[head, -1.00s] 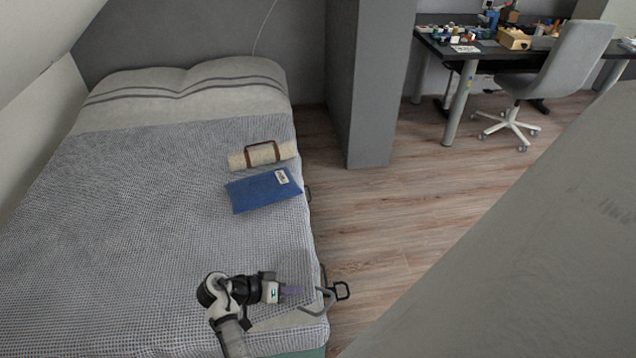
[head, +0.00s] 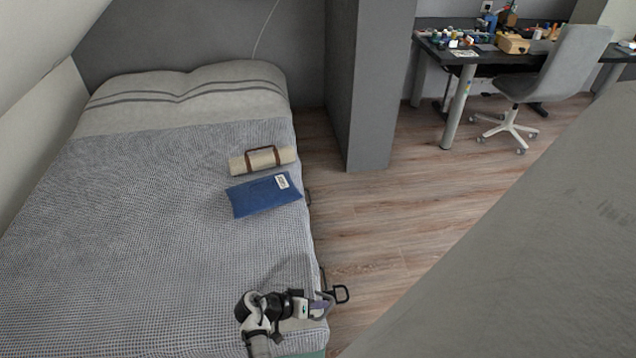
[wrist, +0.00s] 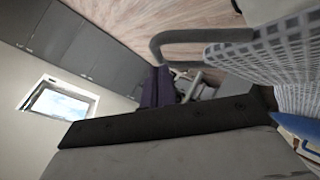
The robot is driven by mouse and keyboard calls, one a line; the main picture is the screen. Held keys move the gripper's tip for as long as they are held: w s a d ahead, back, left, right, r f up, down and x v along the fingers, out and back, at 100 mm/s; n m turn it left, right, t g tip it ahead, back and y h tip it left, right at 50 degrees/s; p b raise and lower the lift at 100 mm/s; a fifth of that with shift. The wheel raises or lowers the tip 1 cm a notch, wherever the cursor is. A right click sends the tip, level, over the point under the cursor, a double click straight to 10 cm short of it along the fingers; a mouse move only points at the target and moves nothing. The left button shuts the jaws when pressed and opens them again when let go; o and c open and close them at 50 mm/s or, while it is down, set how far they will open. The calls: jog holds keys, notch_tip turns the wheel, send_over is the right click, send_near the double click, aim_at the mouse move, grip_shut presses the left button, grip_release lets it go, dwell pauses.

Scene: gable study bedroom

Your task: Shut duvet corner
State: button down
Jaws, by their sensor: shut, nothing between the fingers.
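The grey checked duvet (head: 150,230) covers the bed, with its near right corner (head: 290,270) beside my arm. Pale bedding (head: 303,328) shows below that corner. My gripper (head: 325,304) is shut and empty at the bed's right edge, close to a bent grey bar; I cannot tell whether they touch. My arm hides part of the corner.
A blue pouch (head: 263,195) and a cream roll with a brown strap (head: 262,160) lie on the duvet. A black loop (head: 341,294) sticks out from the bed's side. A grey pillar (head: 368,90) stands beyond. Wooden floor (head: 400,215) right of the bed is clear.

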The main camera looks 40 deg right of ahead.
jog(key=s+d+f+m+t+y+b, duration=0.1)
jog(key=s+f+m+t+b, duration=0.1)
jog(key=f+b, duration=0.7)
jog(key=shift+s+f+t+b, duration=0.3)
jog(key=shift+s+f+t, duration=0.4)
jog(key=shift+s+f, duration=1.15)
jog(key=shift+w+f, duration=0.45)
jog(key=shift+f, duration=0.25)
